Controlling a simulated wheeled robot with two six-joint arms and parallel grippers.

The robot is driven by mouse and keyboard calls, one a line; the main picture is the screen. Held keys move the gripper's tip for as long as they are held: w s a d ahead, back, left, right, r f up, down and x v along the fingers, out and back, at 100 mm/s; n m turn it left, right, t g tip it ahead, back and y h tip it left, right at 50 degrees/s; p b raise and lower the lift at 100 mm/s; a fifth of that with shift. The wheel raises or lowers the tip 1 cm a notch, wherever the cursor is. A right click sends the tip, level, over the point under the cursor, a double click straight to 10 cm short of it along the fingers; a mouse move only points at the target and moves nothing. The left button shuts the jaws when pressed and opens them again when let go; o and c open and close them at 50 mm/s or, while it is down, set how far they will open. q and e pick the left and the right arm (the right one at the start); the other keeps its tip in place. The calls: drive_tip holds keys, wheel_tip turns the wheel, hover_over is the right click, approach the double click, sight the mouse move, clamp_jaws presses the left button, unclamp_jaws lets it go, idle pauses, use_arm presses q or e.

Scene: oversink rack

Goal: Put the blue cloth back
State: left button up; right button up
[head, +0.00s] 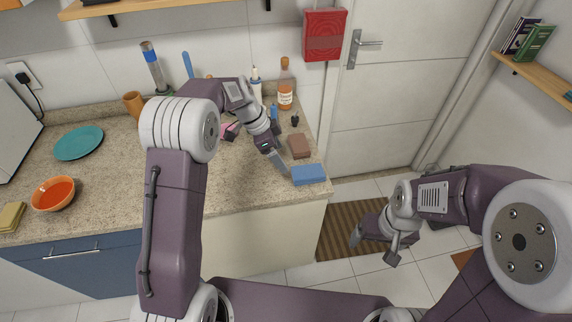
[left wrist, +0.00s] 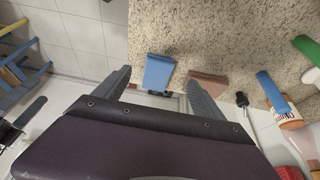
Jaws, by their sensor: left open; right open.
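The blue cloth (head: 309,174) looks like a folded flat block and lies at the counter's front right corner. It also shows in the left wrist view (left wrist: 158,72), beyond and between the spread fingers. My left gripper (head: 281,167) is open and empty, just left of the cloth in the head view; I cannot tell whether a finger touches it. My right gripper (head: 375,247) is open and empty, out over the floor to the right of the counter.
A brown block (head: 299,146) lies just behind the cloth. A bottle (head: 286,88) and other slim items stand at the back. An orange bowl (head: 54,194) and teal plate (head: 79,143) are on the left. The granite counter (head: 240,190) has clear room left of the cloth.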

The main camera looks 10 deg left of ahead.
use_arm(q)
drive_tip(key=s+a+f+n+y, duration=0.2)
drive_tip(key=s+a+n, duration=0.2)
drive_tip(key=s+n, duration=0.3)
drive_tip(key=s+a+f+n+y, duration=0.1)
drive_tip(key=s+a+n, duration=0.3)
drive_tip(key=s, duration=1.2)
drive_tip(key=n+y, duration=0.1)
drive_tip(key=n, duration=0.2)
drive_tip(key=shift+s+a+f+n, duration=0.2)
drive_tip(key=shift+a+f+n, duration=0.1)
drive_tip(key=shift+f, duration=0.05)
